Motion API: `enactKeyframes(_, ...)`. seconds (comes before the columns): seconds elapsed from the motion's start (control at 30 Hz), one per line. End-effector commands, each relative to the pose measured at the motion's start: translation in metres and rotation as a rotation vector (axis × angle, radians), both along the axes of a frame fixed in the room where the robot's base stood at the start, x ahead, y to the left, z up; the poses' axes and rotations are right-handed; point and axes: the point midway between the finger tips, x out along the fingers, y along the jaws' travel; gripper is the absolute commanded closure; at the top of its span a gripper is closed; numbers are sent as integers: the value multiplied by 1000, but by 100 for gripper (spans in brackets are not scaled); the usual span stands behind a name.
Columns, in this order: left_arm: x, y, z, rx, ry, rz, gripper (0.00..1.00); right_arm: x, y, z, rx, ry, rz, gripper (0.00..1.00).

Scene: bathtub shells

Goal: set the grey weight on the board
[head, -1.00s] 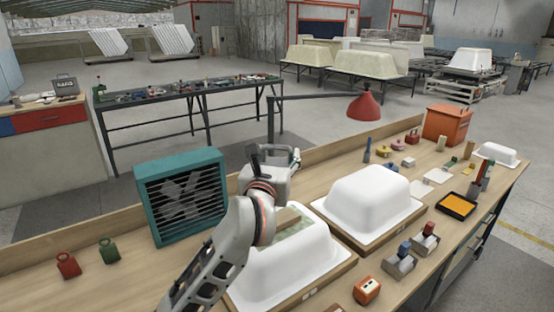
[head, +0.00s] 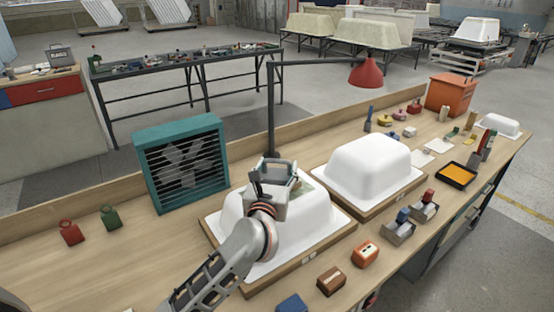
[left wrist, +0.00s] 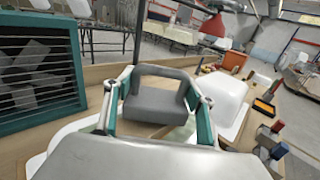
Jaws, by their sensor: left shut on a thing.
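The grey weight (head: 283,172), a block with an arched handle, is in my left gripper (head: 268,186), over the top of the near white tub shell (head: 315,218). In the left wrist view the grey weight (left wrist: 155,105) sits between the two teal-edged fingers of my left gripper (left wrist: 157,98), handle upward. A greenish patch (head: 306,184) shows on the shell top beside the weight. The brown board is hidden behind the weight and gripper. I cannot tell whether the weight touches it. My right gripper is not in view.
A teal fan box (head: 182,165) stands left of the shell. A second white shell (head: 368,165) is at its right. A red lamp (head: 365,72) hangs behind. Red (head: 70,232) and green (head: 110,217) weights stand at left. Small blocks line the front edge.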

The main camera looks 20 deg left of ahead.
Motion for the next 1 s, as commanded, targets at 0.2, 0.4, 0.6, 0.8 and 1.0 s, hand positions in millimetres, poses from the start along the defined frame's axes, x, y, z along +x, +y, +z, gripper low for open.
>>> enactKeyframes(0.2, 0, 0, -8, 1, -11, -1, 100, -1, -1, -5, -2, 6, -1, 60)
enactKeyframes(0.4, 0, 0, -12, -1, -2, -1, 40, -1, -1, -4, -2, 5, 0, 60)
enactKeyframes(0.6, 0, 0, -12, -1, -2, -1, 28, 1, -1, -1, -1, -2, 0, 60)
enactKeyframes(0.8, -1, 0, -12, -1, -2, -1, 28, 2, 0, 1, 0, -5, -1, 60)
enactKeyframes(1.0, -21, -3, -13, -1, 1, -2, 28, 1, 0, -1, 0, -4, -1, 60)
